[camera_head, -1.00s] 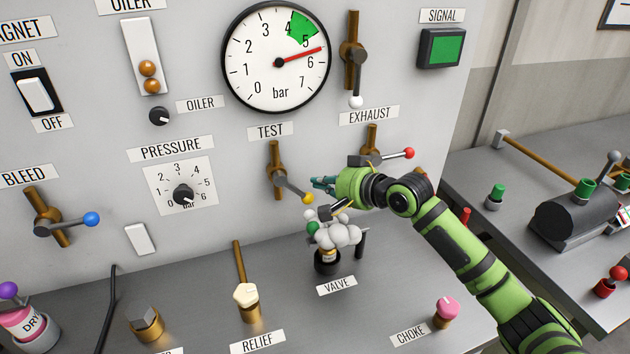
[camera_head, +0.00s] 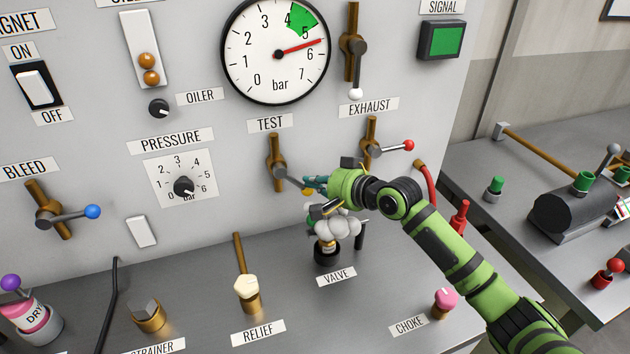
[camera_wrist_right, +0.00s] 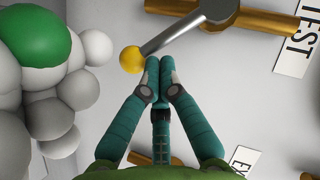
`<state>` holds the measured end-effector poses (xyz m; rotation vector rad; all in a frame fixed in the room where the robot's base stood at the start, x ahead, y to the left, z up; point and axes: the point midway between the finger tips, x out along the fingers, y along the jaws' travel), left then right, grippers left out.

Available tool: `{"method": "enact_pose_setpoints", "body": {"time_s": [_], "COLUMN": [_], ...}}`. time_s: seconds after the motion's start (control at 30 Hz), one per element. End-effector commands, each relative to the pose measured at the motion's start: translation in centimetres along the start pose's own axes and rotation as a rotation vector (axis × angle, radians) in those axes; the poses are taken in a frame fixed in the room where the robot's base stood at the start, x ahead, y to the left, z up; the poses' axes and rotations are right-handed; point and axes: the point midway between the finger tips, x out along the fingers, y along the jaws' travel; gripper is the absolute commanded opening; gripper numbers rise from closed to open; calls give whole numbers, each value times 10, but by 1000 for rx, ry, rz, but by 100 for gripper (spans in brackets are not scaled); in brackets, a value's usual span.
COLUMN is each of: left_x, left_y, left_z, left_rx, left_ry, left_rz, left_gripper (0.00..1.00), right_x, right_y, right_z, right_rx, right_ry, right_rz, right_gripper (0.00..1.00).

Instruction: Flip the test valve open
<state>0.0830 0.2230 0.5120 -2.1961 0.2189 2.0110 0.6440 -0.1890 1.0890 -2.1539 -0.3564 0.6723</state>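The test valve (camera_head: 276,165) is a brown pipe on the grey panel below the TEST label. Its grey lever (camera_head: 289,179) slants down to the right and ends in a yellow knob, partly hidden behind my fingers in the head view. The wrist view shows the yellow knob (camera_wrist_right: 132,60) clearly. My right gripper (camera_head: 315,184) is at the knob end of the lever. In the wrist view its teal fingertips (camera_wrist_right: 159,65) are together, with nothing visible between them, right beside the lever near the knob. Whether they touch it I cannot tell. My left gripper is not in view.
The exhaust valve (camera_head: 372,140) with a red-knobbed lever is close above my right wrist. A white-and-green cluster on the VALVE fitting (camera_head: 327,250) stands just below my gripper. The gauge (camera_head: 277,52) needle points between 5 and 6. The signal lamp (camera_head: 441,46) is green.

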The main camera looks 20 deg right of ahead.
Motion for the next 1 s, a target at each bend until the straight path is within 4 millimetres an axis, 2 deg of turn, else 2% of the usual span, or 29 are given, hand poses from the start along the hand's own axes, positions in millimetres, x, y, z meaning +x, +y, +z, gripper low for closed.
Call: {"method": "enact_pose_setpoints", "body": {"time_s": [0.47,1.0], "left_x": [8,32], "left_y": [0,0], "left_z": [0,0], "left_rx": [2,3], "left_ry": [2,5], "left_rz": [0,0], "left_gripper": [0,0], "right_x": [4,15], "right_y": [4,10], "right_z": [6,22], "right_rx": [72,266], "right_ry": [0,-2], "right_rz": [-48,-175], "right_gripper": [0,0]}}
